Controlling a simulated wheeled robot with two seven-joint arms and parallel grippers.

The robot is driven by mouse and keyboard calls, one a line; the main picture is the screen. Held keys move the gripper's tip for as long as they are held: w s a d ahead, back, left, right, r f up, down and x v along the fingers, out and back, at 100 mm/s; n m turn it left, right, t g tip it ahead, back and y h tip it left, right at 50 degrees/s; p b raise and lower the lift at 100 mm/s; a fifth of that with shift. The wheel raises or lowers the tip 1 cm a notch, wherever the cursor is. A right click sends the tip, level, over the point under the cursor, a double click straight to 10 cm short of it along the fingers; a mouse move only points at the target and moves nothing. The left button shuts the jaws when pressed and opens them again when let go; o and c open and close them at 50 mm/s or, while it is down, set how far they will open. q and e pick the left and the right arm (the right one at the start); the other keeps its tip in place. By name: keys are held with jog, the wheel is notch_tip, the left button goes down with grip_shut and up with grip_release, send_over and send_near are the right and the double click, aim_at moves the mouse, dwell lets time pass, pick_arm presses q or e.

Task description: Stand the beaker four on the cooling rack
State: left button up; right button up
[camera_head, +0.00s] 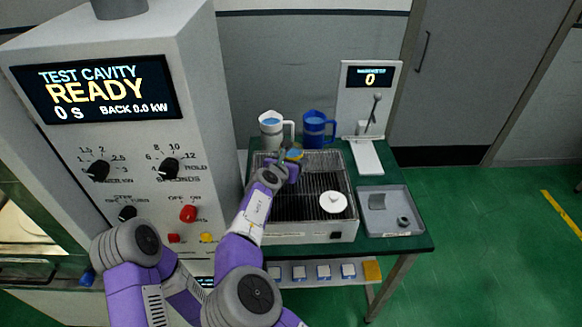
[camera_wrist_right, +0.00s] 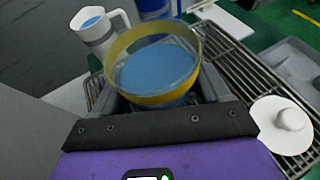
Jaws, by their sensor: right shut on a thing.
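A clear beaker with a yellow band at its rim and blue liquid inside (camera_wrist_right: 155,70) is upright between the fingers of my right gripper (camera_wrist_right: 165,100). No number on it can be read. In the head view the beaker (camera_head: 295,153) shows only partly, past my right gripper (camera_head: 288,164), over the back left part of the cooling rack (camera_head: 310,190). My right gripper is shut on the beaker. The rack's wire bars (camera_wrist_right: 245,70) run behind and right of the beaker. Whether the beaker's base touches the bars is hidden. My left gripper is not in view.
A white jug (camera_head: 271,131) and a blue jug (camera_head: 314,130) stand behind the rack. A white knobbed lid (camera_head: 333,202) lies at the rack's front right. A grey tray (camera_head: 373,226) is right of it. The test cavity machine (camera_head: 190,100) stands left. The rack's middle is clear.

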jog(key=shift+f, duration=0.9)
jog(key=shift+f, duration=0.25)
jog(key=o, duration=1.4)
jog(key=shift+c, duration=0.2)
jog(key=shift+a+r, duration=0.1)
jog(key=shift+r, duration=0.15)
jog(key=v, duration=1.1)
jog(key=shift+s+a+p, duration=0.15)
jog(key=shift+s+p, duration=0.15)
jog(key=shift+s, duration=0.05)
